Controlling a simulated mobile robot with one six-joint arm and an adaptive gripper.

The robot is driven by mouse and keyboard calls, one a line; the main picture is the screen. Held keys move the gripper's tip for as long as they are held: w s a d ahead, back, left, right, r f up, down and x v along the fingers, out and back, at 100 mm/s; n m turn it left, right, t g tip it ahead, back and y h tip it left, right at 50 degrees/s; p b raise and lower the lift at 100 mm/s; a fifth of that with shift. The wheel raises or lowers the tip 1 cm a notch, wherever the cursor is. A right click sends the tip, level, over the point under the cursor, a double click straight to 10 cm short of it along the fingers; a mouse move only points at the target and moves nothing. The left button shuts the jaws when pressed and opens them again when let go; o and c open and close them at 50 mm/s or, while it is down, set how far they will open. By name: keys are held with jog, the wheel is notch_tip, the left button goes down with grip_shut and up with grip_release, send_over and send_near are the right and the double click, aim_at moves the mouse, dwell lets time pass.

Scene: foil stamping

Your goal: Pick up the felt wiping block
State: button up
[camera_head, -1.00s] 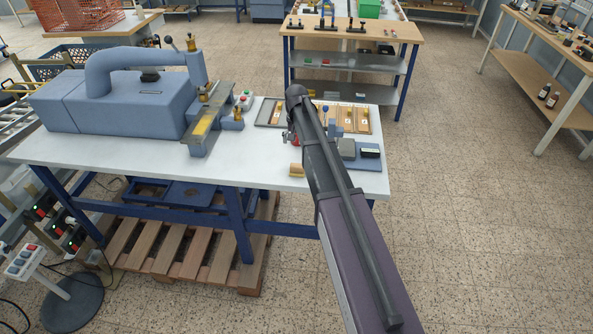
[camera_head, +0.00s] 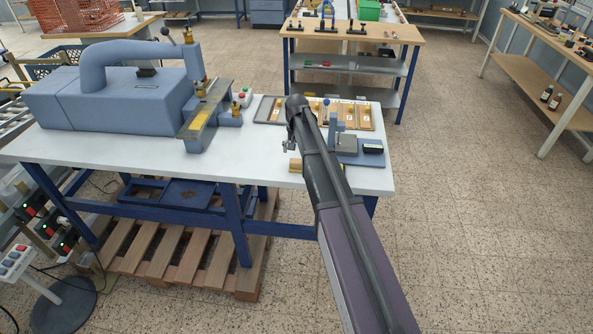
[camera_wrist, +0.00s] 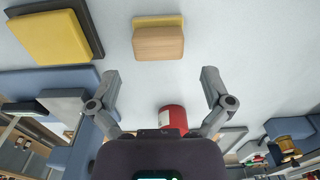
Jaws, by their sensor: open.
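The felt wiping block is a small wooden block (camera_wrist: 158,42) with a yellow layer along its far side. It lies on the pale table top near the top centre of the wrist view. In the head view the block (camera_head: 295,165) is near the table's front edge, partly hidden by my arm. My gripper (camera_wrist: 160,76) is open and empty, its two fingers spread wide. The block is apart from the fingertips, ahead of them and roughly centred between them. In the head view my gripper (camera_head: 289,147) is small, close to the block.
A yellow pad on a dark base (camera_wrist: 52,36) lies left of the block in the wrist view. A red cylinder (camera_wrist: 174,119) shows between the finger bases. A blue-grey fixture (camera_head: 347,145) stands right of my arm. The blue-grey stamping machine (camera_head: 120,97) fills the table's left side.

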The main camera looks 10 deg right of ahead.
aim_at(297, 161)
jog(key=shift+f+b, duration=0.5)
jog(key=shift+f, duration=0.25)
jog(key=shift+d+f+b, duration=0.1)
jog(key=shift+f+b, duration=2.5)
jog(key=shift+s+r, duration=0.1)
jog(key=c, duration=1.1)
jog(key=shift+o, duration=0.2)
jog(key=shift+r+p, duration=0.2)
jog(key=shift+p, duration=0.1)
